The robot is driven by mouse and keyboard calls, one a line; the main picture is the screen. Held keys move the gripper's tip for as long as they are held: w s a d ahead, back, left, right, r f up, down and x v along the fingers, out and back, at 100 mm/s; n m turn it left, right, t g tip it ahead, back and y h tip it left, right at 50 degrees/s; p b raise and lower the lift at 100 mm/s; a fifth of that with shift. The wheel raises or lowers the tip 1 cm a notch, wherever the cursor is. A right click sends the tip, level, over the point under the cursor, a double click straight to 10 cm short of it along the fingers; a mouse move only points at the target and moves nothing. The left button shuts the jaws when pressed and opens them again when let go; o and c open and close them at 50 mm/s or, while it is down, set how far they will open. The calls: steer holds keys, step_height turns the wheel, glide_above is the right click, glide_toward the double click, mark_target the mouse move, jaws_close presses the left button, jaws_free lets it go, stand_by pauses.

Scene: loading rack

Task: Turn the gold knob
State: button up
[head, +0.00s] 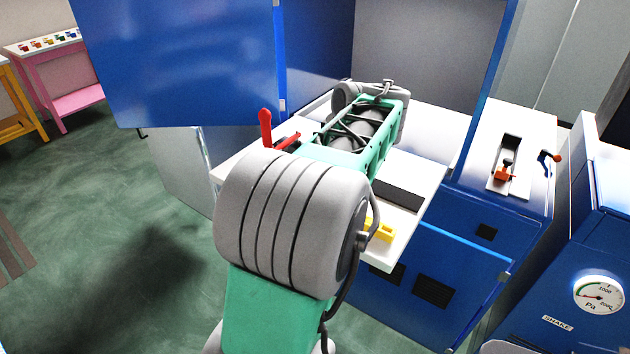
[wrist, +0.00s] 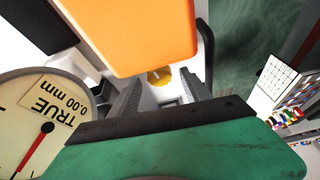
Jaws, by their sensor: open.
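A round gold knob (wrist: 158,76) shows in the wrist view, partly hidden behind a large orange block. My gripper (wrist: 161,84) is open, with one grey finger to the left of the knob and one to the right. The knob appears in the gap between the fingers, beyond their tips. I cannot tell how far away it is, and no contact shows. In the head view my arm covers the gripper, and I cannot make out the knob there.
In the wrist view the orange block (wrist: 135,35) fills the top, close to my fingers. A dial gauge (wrist: 35,130) is at left and a dark curved bar (wrist: 206,50) at right. In the head view, a red lever (head: 265,128) and a yellow piece (head: 381,231) flank my arm.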

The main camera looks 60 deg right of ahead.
steer(key=p+v, duration=0.1)
steer(key=v, duration=0.6)
steer(key=shift+r+p, duration=0.15)
steer(key=shift+p, duration=0.15)
steer(key=shift+s, duration=0.1)
